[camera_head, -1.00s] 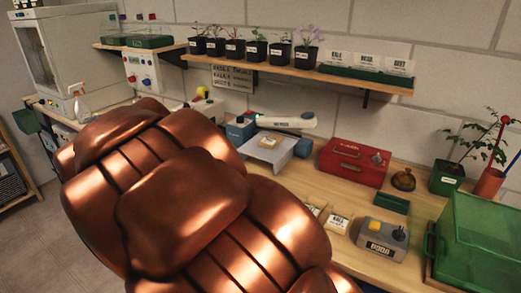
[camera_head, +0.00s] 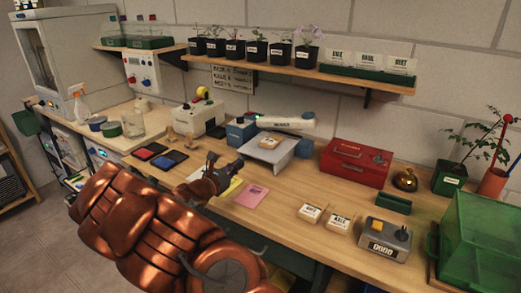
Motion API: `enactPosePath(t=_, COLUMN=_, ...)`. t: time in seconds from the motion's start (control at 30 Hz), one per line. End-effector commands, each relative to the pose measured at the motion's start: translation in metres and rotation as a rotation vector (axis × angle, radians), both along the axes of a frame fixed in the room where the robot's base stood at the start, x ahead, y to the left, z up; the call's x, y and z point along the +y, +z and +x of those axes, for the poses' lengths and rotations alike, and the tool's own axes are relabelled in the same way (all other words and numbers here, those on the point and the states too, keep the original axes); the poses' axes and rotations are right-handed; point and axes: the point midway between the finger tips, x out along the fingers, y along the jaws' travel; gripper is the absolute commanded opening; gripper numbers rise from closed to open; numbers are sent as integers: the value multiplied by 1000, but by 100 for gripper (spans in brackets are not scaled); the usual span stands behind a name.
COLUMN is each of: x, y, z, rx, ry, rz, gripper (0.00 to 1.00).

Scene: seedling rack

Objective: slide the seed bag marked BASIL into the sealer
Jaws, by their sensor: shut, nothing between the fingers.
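The middle of three white bags on the wall shelf reads BASIL (camera_head: 368,60). It stands upright in a green tray (camera_head: 366,75), between bags that look marked KALE (camera_head: 337,58) and BEET (camera_head: 400,64). What looks like the sealer, a blue body (camera_head: 240,131) with a long white arm (camera_head: 283,124) and a grey tray (camera_head: 288,151), stands on the bench. A small packet (camera_head: 270,142) lies on that tray, its label unreadable. My gripper (camera_head: 224,165) is shut and empty above the bench, left of and in front of the sealer, well below the shelf bags.
Two small packets (camera_head: 310,212) (camera_head: 339,223) lie near a grey counter box (camera_head: 384,240). A red box (camera_head: 355,163), brass bell (camera_head: 404,179) and green clear-sided case (camera_head: 478,245) stand right. A pink card (camera_head: 251,196) lies flat by my gripper. Potted seedlings (camera_head: 255,50) line the shelf.

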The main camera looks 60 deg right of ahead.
Motion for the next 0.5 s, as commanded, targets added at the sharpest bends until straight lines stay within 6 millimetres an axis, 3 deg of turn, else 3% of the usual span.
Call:
enactPosePath(t=0.27, x=-16, y=-3, z=4, rx=23, ry=12, rz=-2, gripper=0)
enactPosePath(t=0.5, x=-48, y=-3, z=3, rx=22, ry=10, rz=-1, gripper=0)
